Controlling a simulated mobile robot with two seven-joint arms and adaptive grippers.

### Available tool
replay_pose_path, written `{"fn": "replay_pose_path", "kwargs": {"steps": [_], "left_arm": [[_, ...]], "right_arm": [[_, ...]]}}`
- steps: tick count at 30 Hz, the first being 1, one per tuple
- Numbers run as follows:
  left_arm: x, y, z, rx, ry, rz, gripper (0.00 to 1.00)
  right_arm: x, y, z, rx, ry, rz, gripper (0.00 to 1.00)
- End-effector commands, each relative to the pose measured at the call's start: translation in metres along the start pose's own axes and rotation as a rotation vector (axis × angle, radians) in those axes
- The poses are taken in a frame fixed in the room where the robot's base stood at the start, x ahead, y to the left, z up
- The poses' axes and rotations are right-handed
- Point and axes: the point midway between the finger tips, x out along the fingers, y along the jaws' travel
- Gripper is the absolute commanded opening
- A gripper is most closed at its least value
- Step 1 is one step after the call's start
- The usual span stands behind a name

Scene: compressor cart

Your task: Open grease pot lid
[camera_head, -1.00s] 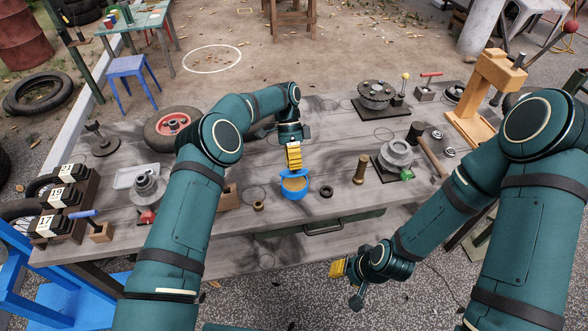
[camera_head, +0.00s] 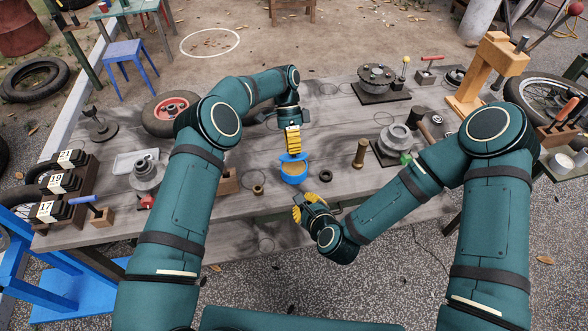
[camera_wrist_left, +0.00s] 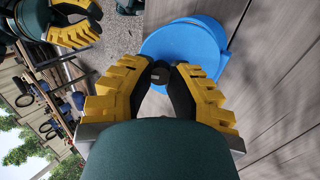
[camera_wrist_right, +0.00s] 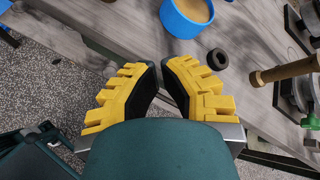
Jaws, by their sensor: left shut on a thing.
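The blue grease pot (camera_head: 294,176) stands on the workbench with its tan contents showing. Its blue lid (camera_wrist_left: 188,42) is raised at the pot's far side, tilted up off the mouth. My left gripper (camera_head: 293,150) is above the far side of the pot. In the left wrist view its fingers are shut on the lid's small dark knob (camera_wrist_left: 160,73). My right gripper (camera_head: 309,204) is at the bench's front edge, in front of the pot and apart from it. Its fingertips are close together and hold nothing visible. The pot also shows in the right wrist view (camera_wrist_right: 188,16).
A dark ring (camera_head: 327,174) and a brass-coloured peg (camera_head: 360,153) stand right of the pot. A small brass ring (camera_head: 257,190) and a wooden block (camera_head: 228,182) are at its left. A grey flanged part (camera_head: 394,139) stands farther right.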

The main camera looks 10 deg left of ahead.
Motion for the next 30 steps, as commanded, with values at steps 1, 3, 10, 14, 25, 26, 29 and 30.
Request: {"fn": "replay_pose_path", "kwargs": {"steps": [1,3,10,14,25,26,29,30], "left_arm": [[0.000,0.000,0.000,0.000,0.000,0.000,0.00],[0.000,0.000,0.000,0.000,0.000,0.000,0.00],[0.000,0.000,0.000,0.000,0.000,0.000,0.00],[0.000,0.000,0.000,0.000,0.000,0.000,0.00],[0.000,0.000,0.000,0.000,0.000,0.000,0.00],[0.000,0.000,0.000,0.000,0.000,0.000,0.00],[0.000,0.000,0.000,0.000,0.000,0.000,0.00],[0.000,0.000,0.000,0.000,0.000,0.000,0.00]], "right_arm": [[0.002,-0.002,0.007,0.100,-0.016,-0.032,0.00],[0.003,-0.008,0.015,0.238,-0.041,-0.077,0.00],[0.003,-0.021,0.034,0.572,-0.116,-0.176,0.00],[0.003,-0.026,0.038,0.657,-0.138,-0.201,0.00],[0.045,-0.037,0.043,0.680,-0.146,-0.208,0.00],[0.050,-0.038,0.043,0.679,-0.146,-0.208,0.00],[0.067,-0.042,0.044,0.679,-0.146,-0.207,0.00],[0.073,-0.044,0.044,0.679,-0.146,-0.207,0.00]]}}
